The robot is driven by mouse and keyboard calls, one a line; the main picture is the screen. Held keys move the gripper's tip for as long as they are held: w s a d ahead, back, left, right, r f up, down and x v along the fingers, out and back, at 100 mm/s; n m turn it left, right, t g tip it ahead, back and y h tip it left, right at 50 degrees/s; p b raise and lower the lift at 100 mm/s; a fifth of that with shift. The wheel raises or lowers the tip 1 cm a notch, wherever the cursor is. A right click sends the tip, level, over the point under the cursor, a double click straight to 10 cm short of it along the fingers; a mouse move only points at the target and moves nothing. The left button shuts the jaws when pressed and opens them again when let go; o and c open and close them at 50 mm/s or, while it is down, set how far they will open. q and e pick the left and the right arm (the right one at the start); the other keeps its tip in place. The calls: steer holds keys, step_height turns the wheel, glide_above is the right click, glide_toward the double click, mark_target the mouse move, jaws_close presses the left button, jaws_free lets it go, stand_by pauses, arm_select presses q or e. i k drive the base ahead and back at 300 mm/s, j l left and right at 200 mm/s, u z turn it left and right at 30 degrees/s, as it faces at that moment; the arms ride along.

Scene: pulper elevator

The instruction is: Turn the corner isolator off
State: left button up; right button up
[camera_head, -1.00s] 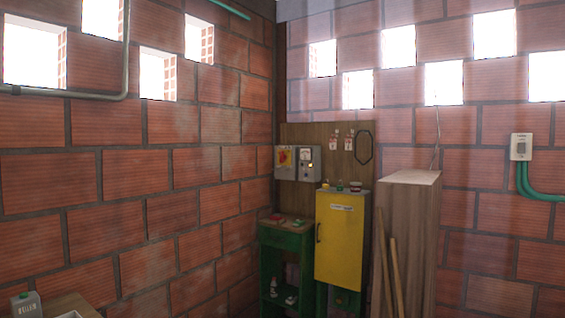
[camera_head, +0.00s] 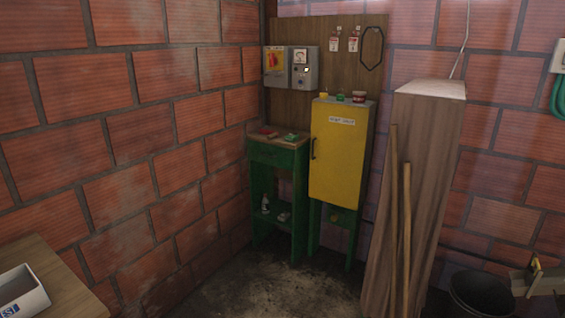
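The corner isolator (camera_head: 276,67) is a grey box with a yellow plate and a red handle on its front. It hangs on a wooden backboard (camera_head: 291,30) in the room's corner, left of a second grey box with a dial (camera_head: 305,68). The handle is small in the picture, so I cannot tell its exact position. Neither of my grippers is in view.
Below the isolator stands a green bench (camera_head: 278,156), beside a yellow cabinet (camera_head: 338,152). A tall wooden box (camera_head: 428,180) with leaning planks (camera_head: 406,240) stands to the right. A black bucket (camera_head: 481,294) is at lower right, a table (camera_head: 60,284) at lower left. Dark floor (camera_head: 285,285) before the bench is clear.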

mark_target(273, 60)
steer(key=i+u, duration=0.1)
steer(key=i, duration=1.5)
steer(key=i+z, duration=0.2)
steer(key=i, duration=0.3)
steer(key=i+j+z, duration=0.2)
steer(key=i, duration=0.25)
steer(key=i+j+z, duration=0.25)
steer(key=i, duration=0.2)
